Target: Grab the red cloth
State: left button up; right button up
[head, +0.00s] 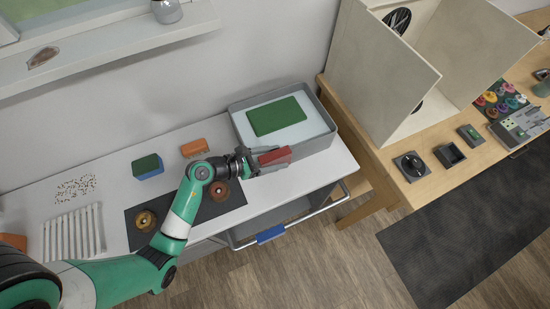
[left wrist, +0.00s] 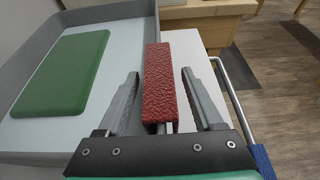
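The red cloth (head: 275,156) looks like a folded, textured red block. In the head view it is at the front left of the grey tray, by the white cart top's right part. My left gripper (head: 266,160) is at it, coming from the left. In the left wrist view the red cloth (left wrist: 158,85) lies between the two spread fingers of my left gripper (left wrist: 163,85), with a gap on each side. Whether it touches the surface below is unclear. My right gripper is not in view.
A grey tray (head: 325,143) with a green pad (head: 276,116) stands just behind the cloth. An orange block (head: 194,147) and a green-blue sponge (head: 147,166) lie to the left. The cart has a front rail (head: 312,209). A wooden table (head: 375,165) stands to the right.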

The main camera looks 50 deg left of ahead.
pick_arm(q)
grip_shut()
